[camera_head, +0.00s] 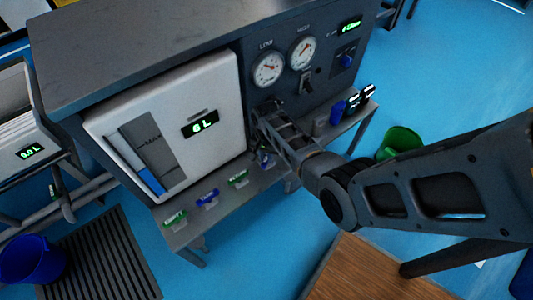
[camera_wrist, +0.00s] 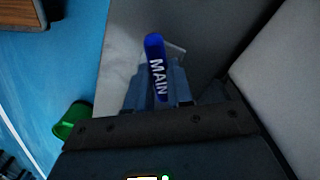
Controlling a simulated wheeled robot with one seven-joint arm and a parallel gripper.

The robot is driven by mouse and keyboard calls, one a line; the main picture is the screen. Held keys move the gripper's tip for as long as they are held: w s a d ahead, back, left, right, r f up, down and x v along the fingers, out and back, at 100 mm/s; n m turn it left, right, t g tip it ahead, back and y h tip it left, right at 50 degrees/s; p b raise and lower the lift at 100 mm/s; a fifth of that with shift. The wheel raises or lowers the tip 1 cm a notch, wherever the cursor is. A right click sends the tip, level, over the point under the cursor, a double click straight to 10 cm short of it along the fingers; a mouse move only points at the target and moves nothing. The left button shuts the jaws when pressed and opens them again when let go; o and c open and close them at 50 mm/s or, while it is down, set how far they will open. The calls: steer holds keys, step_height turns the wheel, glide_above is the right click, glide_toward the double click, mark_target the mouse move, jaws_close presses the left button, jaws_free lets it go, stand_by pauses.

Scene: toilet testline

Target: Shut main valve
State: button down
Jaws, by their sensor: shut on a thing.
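The main valve's blue handle, marked MAIN (camera_wrist: 155,62), points up and slightly left in the wrist view, above a grey ledge. My gripper (camera_wrist: 163,88) is shut on the lower part of this handle, with a finger on each side. In the head view my gripper (camera_head: 265,150) reaches down to the bench ledge just right of the white tank. There the arm and gripper hide most of the main valve. The valve's base is hidden in both views.
The white tank (camera_head: 215,85) with a "6 L" display stands close left of my gripper. Green and blue valve handles, such as a blue one (camera_head: 207,198), line the ledge (camera_head: 222,203). Gauges (camera_head: 268,69) sit above. A green bucket (camera_head: 398,142) stands on the floor right.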

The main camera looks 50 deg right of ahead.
steer(key=m+p, duration=0.1)
steer(key=m, duration=0.5)
steer(key=shift+m, duration=0.3)
stand_by(0.4)
steer(key=c, duration=1)
jaws_free()
step_height(320, 180, up, 8)
steer(key=shift+f+p, duration=0.1)
steer(key=shift+p, duration=1.15)
